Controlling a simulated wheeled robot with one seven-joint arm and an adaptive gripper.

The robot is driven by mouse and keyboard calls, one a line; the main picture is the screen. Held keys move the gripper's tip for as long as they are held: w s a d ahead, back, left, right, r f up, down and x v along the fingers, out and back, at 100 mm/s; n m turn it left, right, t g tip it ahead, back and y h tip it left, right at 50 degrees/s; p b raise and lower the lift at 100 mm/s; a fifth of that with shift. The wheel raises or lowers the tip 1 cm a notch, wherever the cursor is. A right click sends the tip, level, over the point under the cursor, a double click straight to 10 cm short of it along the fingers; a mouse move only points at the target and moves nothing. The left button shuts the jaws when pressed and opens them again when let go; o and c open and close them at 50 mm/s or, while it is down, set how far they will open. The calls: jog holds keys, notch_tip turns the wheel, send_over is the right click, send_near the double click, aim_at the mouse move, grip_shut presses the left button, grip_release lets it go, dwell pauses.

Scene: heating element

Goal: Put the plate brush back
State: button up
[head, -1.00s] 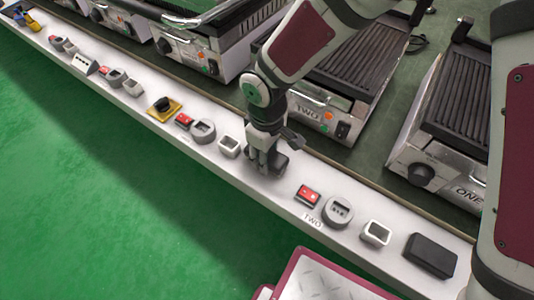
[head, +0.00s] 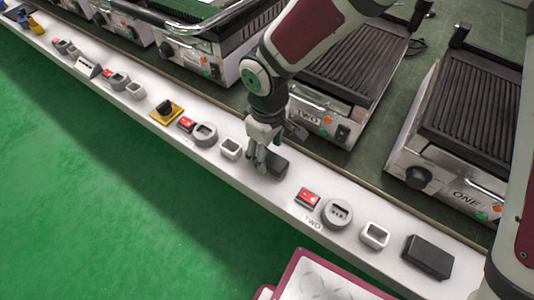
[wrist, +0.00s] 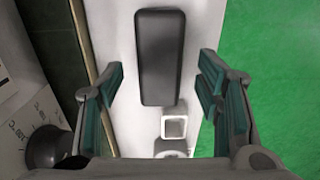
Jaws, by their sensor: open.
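A dark grey block, seemingly the plate brush (head: 277,164), lies on the white ledge by grill TWO. In the wrist view the brush (wrist: 160,58) lies lengthwise between my finger pads, with gaps on both sides. My gripper (head: 260,162) is open over the left end of the brush; in the wrist view the open gripper (wrist: 162,85) shows nothing held. I cannot tell how far the fingertips are above the ledge. A small white square holder (head: 231,148) stands just left of the gripper, and shows in the wrist view (wrist: 174,127).
Another dark block (head: 428,257) lies at the ledge's right end beside a white square holder (head: 374,236). A round grey holder (head: 337,213) and red switch (head: 308,197) stand right of my gripper. Grills line the ledge's back; green floor (head: 90,220) is open in front.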

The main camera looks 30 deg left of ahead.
aim_at(269, 157)
notch_tip(269, 157, up, 8)
jog(key=p, duration=0.2)
jog(key=shift+r, duration=0.15)
jog(key=w+d+r+m+h, duration=0.1)
jog(key=d+r+m, duration=0.2)
jog(key=d+r, duration=0.35)
jog(key=w+d+r+m+t, duration=0.1)
jog(key=d+r+m, duration=0.2)
jog(key=d, duration=0.7)
jog(key=d+r+m+h, duration=0.1)
jog(key=d+r+m, duration=0.1)
jog(key=d+r, duration=0.5)
jog(key=s+d+r+m+y, duration=0.1)
jog(key=s+d+r+m, duration=0.1)
jog(key=s+d+m, duration=0.7)
jog(key=s+d, duration=0.6)
jog(key=s, duration=0.1)
jog(key=shift+s+y, duration=0.35)
jog(key=shift+y, duration=0.05)
